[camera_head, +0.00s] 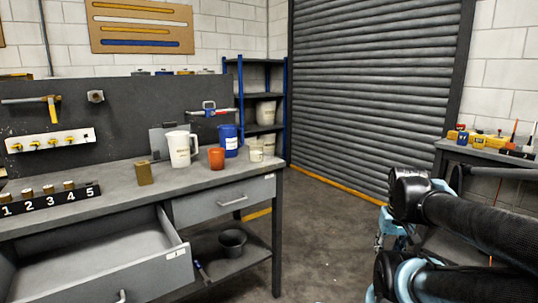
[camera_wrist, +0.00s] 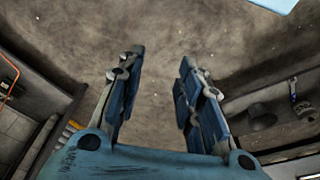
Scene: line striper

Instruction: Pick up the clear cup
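A small pale, see-through-looking cup (camera_head: 256,150) stands upright near the right end of the workbench top (camera_head: 215,177). It is the likeliest clear cup, though it is small in view. A whitish container (camera_head: 269,144) stands close behind it, and an orange cup (camera_head: 216,158) stands to its left. My gripper (camera_wrist: 158,72) is open and empty in the wrist view, with bare floor beyond its fingers. In the head view my arm is at the lower right, well away from the cup, and mostly hides the gripper. The cup is not seen in the wrist view.
A white pitcher (camera_head: 180,149), a blue container (camera_head: 228,141) and a brass-coloured block (camera_head: 144,173) share the bench. An open drawer (camera_head: 110,262) juts out at the left. A black bucket (camera_head: 232,243) sits on the lower shelf. The floor (camera_head: 325,235) between bench and arm is clear.

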